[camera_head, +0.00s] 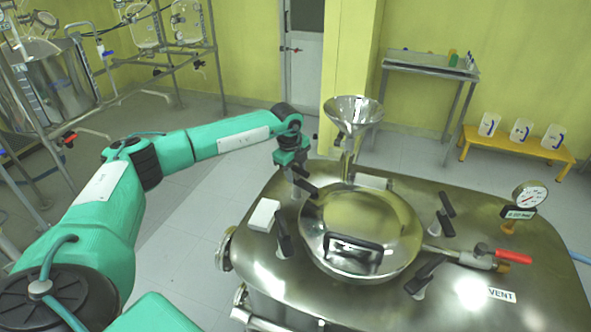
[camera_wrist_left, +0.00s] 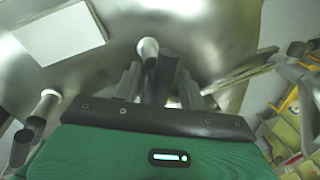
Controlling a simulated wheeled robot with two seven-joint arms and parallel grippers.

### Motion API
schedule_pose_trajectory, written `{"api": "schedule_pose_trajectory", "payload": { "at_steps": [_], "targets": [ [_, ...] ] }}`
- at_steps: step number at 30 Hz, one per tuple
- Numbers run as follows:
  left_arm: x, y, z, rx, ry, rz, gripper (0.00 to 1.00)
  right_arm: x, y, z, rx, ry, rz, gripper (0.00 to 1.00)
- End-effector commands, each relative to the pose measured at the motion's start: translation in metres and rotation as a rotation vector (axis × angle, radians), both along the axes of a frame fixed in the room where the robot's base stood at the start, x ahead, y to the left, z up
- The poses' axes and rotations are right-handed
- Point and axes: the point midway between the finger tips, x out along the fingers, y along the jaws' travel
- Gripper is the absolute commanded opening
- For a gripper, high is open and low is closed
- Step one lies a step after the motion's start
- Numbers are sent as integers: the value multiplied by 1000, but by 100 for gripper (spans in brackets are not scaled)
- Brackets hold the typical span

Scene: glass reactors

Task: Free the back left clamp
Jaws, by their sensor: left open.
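The back left clamp (camera_head: 306,187) has a black handle and stands at the back left edge of the round steel lid (camera_head: 375,215). My left gripper (camera_head: 297,172) is just above and behind it, pointing down, with its fingers partly hard to make out. In the left wrist view the clamp's pale post end (camera_wrist_left: 148,48) and dark handle (camera_wrist_left: 165,72) show between the two fingers of my left gripper (camera_wrist_left: 160,82). The fingers are apart; I cannot tell whether they touch the handle. My right gripper is not in view.
Other black-handled clamps stand at the front left (camera_head: 283,238), back right (camera_head: 443,216) and front right (camera_head: 425,277). A steel funnel (camera_head: 353,112) rises behind the lid. A white block (camera_head: 263,214) lies left of the lid. A red-handled valve (camera_head: 510,257) and gauge (camera_head: 530,195) are at right.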

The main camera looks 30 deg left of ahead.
Motion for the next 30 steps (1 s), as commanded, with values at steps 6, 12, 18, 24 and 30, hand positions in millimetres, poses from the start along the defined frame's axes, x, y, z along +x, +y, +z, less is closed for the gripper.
{"api": "schedule_pose_trajectory", "payload": {
  "at_steps": [6,12,18,24,30],
  "targets": [
    [0,0,0,0,0,0,9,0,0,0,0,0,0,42],
    [0,0,0,0,0,-1,0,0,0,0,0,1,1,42],
    [0,0,0,0,-1,-26,0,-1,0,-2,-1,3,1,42],
    [1,0,-1,0,-2,-118,0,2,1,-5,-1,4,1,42],
    [2,0,-1,-1,-2,-278,0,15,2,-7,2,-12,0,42]
  ]
}}
